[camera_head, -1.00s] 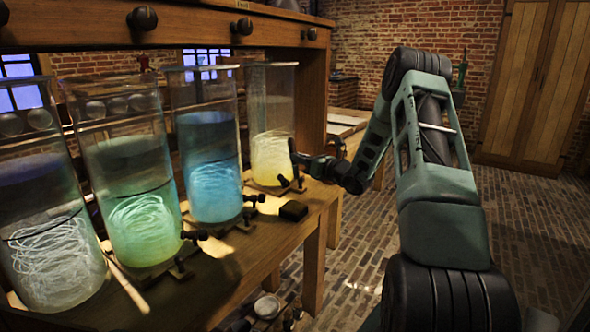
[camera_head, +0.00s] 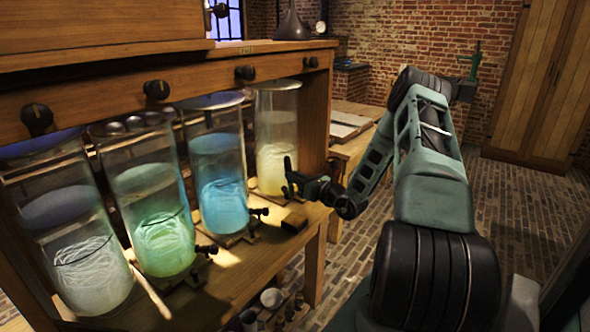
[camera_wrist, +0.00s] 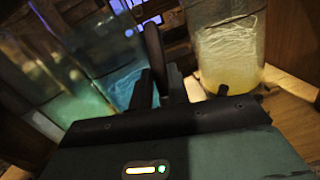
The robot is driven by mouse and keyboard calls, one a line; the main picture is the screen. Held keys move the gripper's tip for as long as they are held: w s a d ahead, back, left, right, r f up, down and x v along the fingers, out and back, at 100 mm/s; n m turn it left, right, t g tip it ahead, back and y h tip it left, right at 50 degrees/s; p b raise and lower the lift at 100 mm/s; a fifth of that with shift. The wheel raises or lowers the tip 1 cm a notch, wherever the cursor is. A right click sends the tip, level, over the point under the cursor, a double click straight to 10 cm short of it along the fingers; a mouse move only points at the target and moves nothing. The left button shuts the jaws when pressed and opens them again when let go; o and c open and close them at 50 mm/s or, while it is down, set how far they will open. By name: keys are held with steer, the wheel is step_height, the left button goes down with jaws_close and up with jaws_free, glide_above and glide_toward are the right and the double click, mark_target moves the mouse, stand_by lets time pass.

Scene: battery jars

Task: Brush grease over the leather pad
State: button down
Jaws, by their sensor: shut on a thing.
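My gripper (camera_head: 291,179) is at the right end of the wooden bench, in front of the yellow jar. In the wrist view its dark fingers (camera_wrist: 160,88) are close together around a dark upright bar (camera_wrist: 153,48). I cannot tell whether this bar is a brush; its far end is not clear. A small brown block (camera_head: 294,222) lies on the bench below my gripper, near the front edge. It may be the leather pad, but I cannot be sure. I can make out no grease for certain.
The yellow jar (camera_head: 276,140), blue jar (camera_head: 217,165), green jar (camera_head: 152,205) and a pale jar (camera_head: 75,235) stand in a row on the bench (camera_head: 240,268). Black terminals stick out before them. A shelf with dark knobs (camera_head: 157,89) overhangs. Small pots (camera_head: 271,298) stand below.

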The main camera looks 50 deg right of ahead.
steer(key=shift+f+b, duration=2.05)
steer(key=shift+f, duration=0.45)
